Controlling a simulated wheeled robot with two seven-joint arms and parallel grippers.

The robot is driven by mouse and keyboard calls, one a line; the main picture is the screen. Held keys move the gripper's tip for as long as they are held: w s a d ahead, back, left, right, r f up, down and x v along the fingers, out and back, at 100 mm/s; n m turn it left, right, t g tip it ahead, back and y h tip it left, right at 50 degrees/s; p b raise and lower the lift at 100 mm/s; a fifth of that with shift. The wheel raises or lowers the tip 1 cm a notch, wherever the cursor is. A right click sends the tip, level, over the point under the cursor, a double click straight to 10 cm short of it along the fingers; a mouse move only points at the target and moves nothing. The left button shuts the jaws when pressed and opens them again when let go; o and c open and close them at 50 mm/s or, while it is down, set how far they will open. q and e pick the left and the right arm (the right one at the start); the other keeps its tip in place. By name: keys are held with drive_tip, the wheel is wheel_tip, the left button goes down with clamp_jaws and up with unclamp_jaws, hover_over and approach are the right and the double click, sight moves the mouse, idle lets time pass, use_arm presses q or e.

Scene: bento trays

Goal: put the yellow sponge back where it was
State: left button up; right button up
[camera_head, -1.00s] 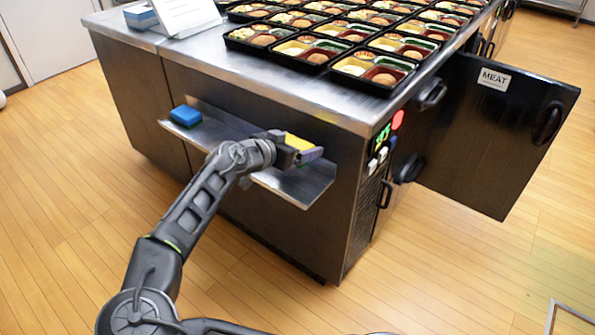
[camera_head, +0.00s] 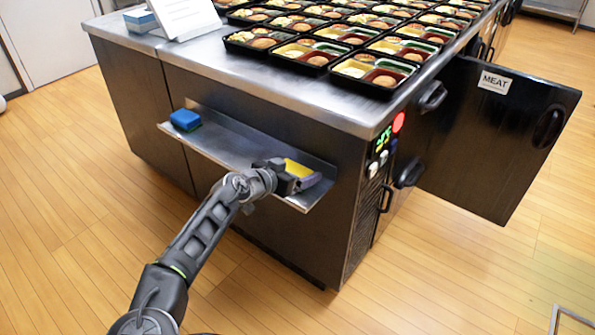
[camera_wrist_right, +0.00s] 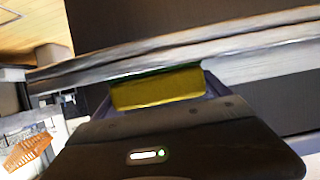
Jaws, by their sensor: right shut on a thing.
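The yellow sponge (camera_head: 297,167) is between the fingers of my right gripper (camera_head: 303,178), at the right end of a metal shelf (camera_head: 240,150) on the counter's front. My right gripper is shut on it. In the right wrist view the sponge (camera_wrist_right: 158,88) shows as a dark yellow block between the fingers, close to the shelf's edge (camera_wrist_right: 120,62). I cannot tell whether the sponge touches the shelf. My left gripper is not in view.
A blue sponge (camera_head: 186,119) lies at the shelf's left end. Between the sponges the shelf is clear. Several bento trays (camera_head: 371,73) cover the counter top. A door marked MEAT (camera_head: 500,140) stands open at the right.

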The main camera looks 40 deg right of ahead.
drive_tip(key=o, duration=1.4)
drive_tip(key=shift+o, duration=0.2)
drive_tip(key=p+v, duration=0.1)
drive_tip(key=v, duration=1.1)
